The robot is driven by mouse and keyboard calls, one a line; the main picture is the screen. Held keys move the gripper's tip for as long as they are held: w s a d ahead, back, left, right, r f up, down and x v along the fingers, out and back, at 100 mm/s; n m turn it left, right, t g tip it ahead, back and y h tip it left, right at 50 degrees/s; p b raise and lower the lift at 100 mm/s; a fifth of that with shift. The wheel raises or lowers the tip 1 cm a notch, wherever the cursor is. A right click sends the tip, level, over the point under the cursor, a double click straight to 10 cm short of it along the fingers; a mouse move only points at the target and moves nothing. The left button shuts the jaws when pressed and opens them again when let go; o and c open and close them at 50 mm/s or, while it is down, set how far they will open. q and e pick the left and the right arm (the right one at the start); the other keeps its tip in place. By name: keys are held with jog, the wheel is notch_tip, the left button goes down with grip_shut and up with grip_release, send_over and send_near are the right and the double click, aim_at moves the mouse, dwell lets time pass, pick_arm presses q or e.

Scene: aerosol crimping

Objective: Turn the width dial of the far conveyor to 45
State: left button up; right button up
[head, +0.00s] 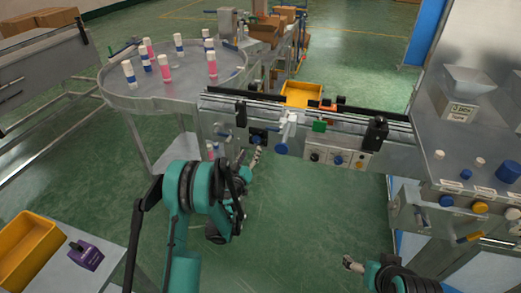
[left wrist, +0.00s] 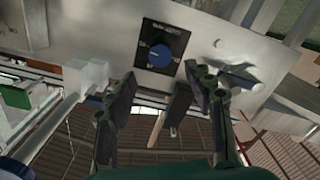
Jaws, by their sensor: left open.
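The width dial is a blue knob (left wrist: 160,55) on a black square plate with white markings, in the left wrist view. The pointer's reading is too small to tell. In the head view the dial plate (head: 258,137) sits on the front of the conveyor (head: 218,112), left of the middle. My left gripper (head: 251,163) is just below and in front of it. In the left wrist view its fingers (left wrist: 161,82) are open and spread below the knob, apart from it, with nothing between them. My right gripper (head: 352,264) is low at the right, its opening unclear.
A white rod fitting with a blue hand knob (head: 281,148) stands right of the dial, near my left gripper. A control panel (head: 338,158) is farther right. A round table (head: 175,90) holds several bottles at the back left. Open green floor (head: 310,220) lies in front.

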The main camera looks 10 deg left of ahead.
aim_at(256, 141)
pick_arm(q)
jog(key=w+b, duration=0.1)
jog(key=w, duration=0.5)
jog(key=shift+w+d+f+b, duration=0.1)
jog(key=shift+w+f+b, duration=0.05)
jog(key=shift+w+b, duration=0.15)
jog(key=shift+w, duration=0.55)
jog(key=c, duration=1.2)
